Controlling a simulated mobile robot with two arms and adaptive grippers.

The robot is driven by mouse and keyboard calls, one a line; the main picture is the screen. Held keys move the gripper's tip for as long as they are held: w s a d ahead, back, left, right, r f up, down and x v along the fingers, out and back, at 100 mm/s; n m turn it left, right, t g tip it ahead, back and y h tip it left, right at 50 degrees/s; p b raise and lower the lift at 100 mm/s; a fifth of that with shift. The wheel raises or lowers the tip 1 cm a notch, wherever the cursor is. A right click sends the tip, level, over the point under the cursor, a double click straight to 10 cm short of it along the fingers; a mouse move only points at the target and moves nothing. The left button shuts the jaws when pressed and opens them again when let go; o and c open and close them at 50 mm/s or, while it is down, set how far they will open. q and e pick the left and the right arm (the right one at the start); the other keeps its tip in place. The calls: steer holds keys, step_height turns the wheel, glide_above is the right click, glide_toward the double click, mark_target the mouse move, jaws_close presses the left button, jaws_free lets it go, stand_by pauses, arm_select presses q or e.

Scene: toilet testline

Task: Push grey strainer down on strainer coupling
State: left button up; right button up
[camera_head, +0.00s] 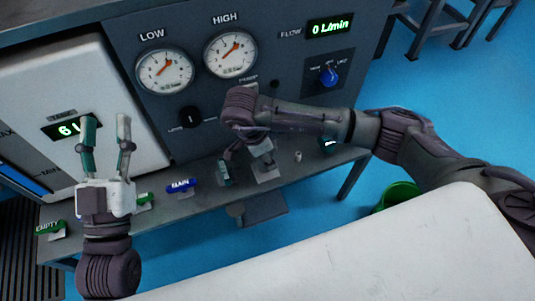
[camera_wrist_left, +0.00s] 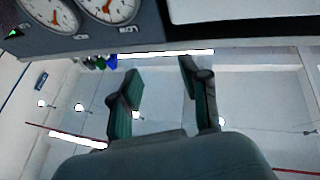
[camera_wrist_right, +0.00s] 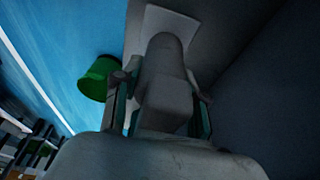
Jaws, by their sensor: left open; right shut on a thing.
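The grey strainer (camera_wrist_right: 168,103) is a blocky grey piece between the two fingers of my right gripper (camera_wrist_right: 160,105) in the right wrist view. My right gripper (camera_head: 243,168) is shut on it above the bench in the head view, where my wrist partly hides the strainer (camera_head: 262,149). Beyond it, in line, a rounded grey part (camera_wrist_right: 165,52) rises from a pale plate; it seems to be the strainer coupling. I cannot tell whether the strainer touches it. My left gripper (camera_head: 106,122) is open and empty, with fingers pointing up, left of the bench controls.
A grey panel (camera_head: 282,50) with two gauges stands behind the bench (camera_head: 215,200). The MAIN valve handle (camera_head: 181,186) and the EMPTY handle (camera_head: 49,228) sit along the bench front. A white tank (camera_head: 60,75) is at left. A green bucket (camera_head: 398,194) stands on the blue floor.

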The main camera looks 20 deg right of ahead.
arm_select(q)
steer(key=shift+s+a+r+t+h+b, duration=0.15)
steer(key=shift+s+r+t+b, duration=0.1)
steer(key=shift+s+r+t, duration=0.45)
steer(key=shift+s+d+r+t+h+b, duration=0.1)
steer(key=shift+s+r+t+h+b, duration=0.2)
steer(key=shift+r+t, duration=0.45)
arm_select(e)
steer(key=shift+f, duration=0.6)
steer(key=o, duration=1.3)
steer(key=shift+r, duration=0.2)
steer(key=v, duration=1.1)
steer(key=shift+a+r, duration=0.1)
steer(key=shift+r, duration=0.2)
arm_select(q)
steer(key=shift+g, duration=0.25)
steer(key=shift+s, duration=0.1)
arm_select(e)
steer(key=shift+s, duration=0.1)
